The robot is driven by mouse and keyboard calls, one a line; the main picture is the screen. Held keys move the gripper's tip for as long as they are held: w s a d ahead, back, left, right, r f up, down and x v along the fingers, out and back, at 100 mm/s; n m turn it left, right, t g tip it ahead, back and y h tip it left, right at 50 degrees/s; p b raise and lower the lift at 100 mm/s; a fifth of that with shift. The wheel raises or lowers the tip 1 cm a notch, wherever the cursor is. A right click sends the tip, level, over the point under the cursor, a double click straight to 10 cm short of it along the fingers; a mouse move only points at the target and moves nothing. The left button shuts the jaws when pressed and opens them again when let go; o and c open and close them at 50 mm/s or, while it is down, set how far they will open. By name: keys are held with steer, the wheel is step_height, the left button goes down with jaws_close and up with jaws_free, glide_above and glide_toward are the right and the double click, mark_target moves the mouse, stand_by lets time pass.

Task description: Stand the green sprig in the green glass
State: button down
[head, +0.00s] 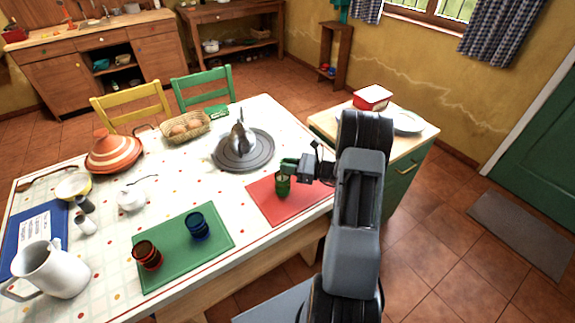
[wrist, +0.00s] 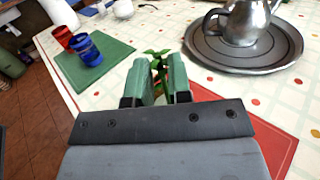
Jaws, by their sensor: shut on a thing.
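The green sprig (wrist: 158,66) is between the green fingertips of my gripper (wrist: 157,78) in the wrist view, its leaves showing above them. My gripper also shows in the head view (head: 291,165), shut on the sprig, just above and beside the green glass (head: 283,187). The glass stands upright on the red mat (head: 262,203) near the table's right edge. The sprig's lower end is hidden, so I cannot tell whether it is inside the glass. In the wrist view the glass is mostly hidden behind my fingers.
A metal coffee pot (head: 239,138) stands on a grey round tray (head: 226,160) behind the mat. A red glass (head: 147,255) and a blue glass (head: 197,227) stand on a green mat (head: 180,250) to the left. A side cabinet (head: 415,140) with a plate stands right of the table.

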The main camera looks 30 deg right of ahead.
steer(key=shift+c, duration=2.4)
jaws_free()
steer(key=shift+r, duration=0.15)
step_height(320, 180, up, 7)
steer(key=p, duration=0.5)
